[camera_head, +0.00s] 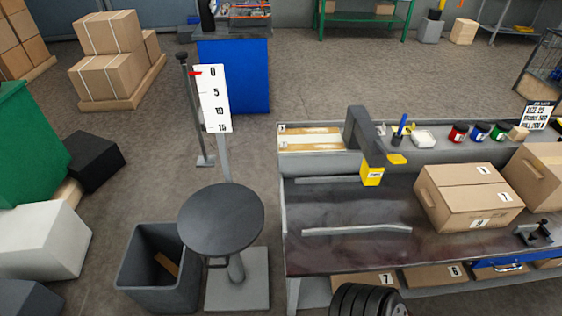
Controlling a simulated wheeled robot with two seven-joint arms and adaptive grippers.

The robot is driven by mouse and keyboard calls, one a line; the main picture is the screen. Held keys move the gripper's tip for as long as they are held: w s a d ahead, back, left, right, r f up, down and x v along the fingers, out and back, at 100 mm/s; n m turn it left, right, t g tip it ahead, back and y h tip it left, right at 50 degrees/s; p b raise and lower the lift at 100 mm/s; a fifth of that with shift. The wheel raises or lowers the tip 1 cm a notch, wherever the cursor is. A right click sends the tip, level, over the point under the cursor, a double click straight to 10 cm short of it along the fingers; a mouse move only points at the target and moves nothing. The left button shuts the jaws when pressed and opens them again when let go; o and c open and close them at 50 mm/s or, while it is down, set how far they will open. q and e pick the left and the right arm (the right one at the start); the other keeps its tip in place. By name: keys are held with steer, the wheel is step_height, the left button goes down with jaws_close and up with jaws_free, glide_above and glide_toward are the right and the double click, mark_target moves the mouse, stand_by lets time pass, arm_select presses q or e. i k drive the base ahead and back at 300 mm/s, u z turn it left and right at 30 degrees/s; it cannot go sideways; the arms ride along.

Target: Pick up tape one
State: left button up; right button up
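No thing is clearly marked as tape one. Two pale strips lie on the dark workbench top: a far strip (341,180) and a longer near strip (356,231). A shallow tray (312,139) at the bench's back left holds light brown and whitish strips, with small labels at its left end that are too small to read surely. A grey arm-shaped fixture (362,128) stands at the back, with a yellow labelled block (372,175) under it.
Cartons (469,195) fill the bench's right side. Coloured jars (458,133) stand on the back ledge. Left of the bench are a round black stool-like disc (220,219), a dark open bin (143,262) and a scale post (212,98). The bench's front left is clear.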

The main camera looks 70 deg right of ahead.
mark_target(283, 146)
steer(key=u, duration=0.05)
steer(key=k, duration=0.35)
steer(key=z, duration=0.3)
steer(key=i, duration=0.3)
steer(key=z, duration=3.35)
